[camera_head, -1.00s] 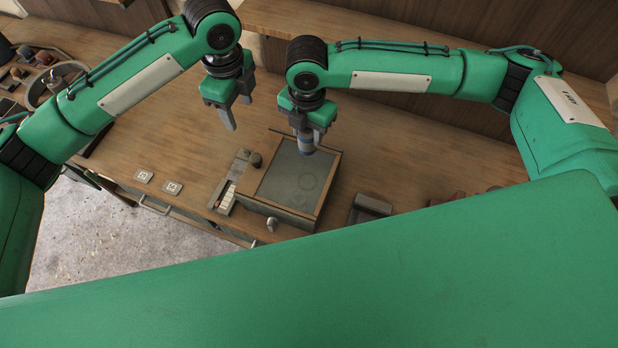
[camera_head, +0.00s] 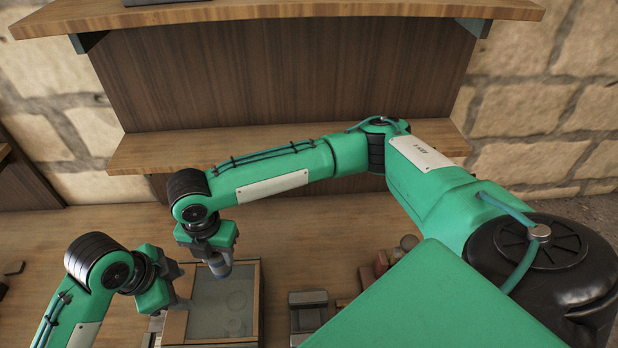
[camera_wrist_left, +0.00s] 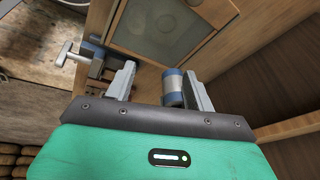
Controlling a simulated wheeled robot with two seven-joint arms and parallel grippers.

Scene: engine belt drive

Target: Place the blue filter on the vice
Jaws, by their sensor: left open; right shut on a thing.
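In the left wrist view a blue cylinder with a pale band (camera_wrist_left: 173,88) shows between my open left fingers (camera_wrist_left: 158,85), close to the right one.
Small reddish and dark items (camera_head: 381,264) lie to the right. A T-handled fixture (camera_wrist_left: 88,55) shows in the left wrist view. A wooden shelf (camera_head: 290,140) runs behind. The bench between has free room.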

